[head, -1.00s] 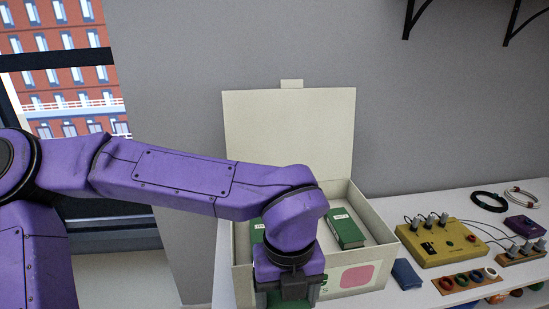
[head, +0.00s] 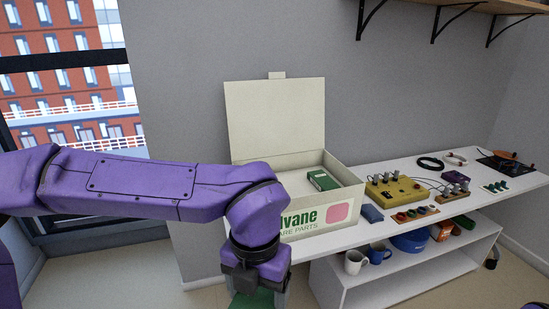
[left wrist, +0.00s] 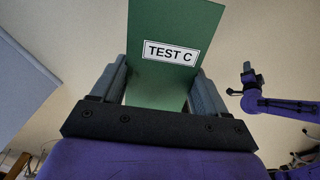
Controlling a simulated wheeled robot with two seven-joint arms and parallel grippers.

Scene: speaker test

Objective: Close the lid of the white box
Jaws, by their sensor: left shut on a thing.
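The white box (head: 355,205) stands on the white bench, with green lettering and a pink patch on its front. Its lid (head: 275,118) is open, standing upright at the back near the wall. A small green box (head: 323,180) lies inside at the right; my left arm hides the box's left part. My left gripper (head: 257,288) is in front of the white box, low, shut on a green box (head: 256,301). In the left wrist view this green box (left wrist: 172,55) is labelled TEST C, between both fingers. My right gripper (left wrist: 250,74) shows small there; its jaws are unclear.
Right of the white box are a blue item (head: 371,213), a yellow device with knobs (head: 395,190), a strip of coloured rings (head: 414,214) and cable coils (head: 430,163). Mugs (head: 355,262) stand on the shelf below. A wall shelf (head: 450,8) hangs upper right. Floor is clear in front.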

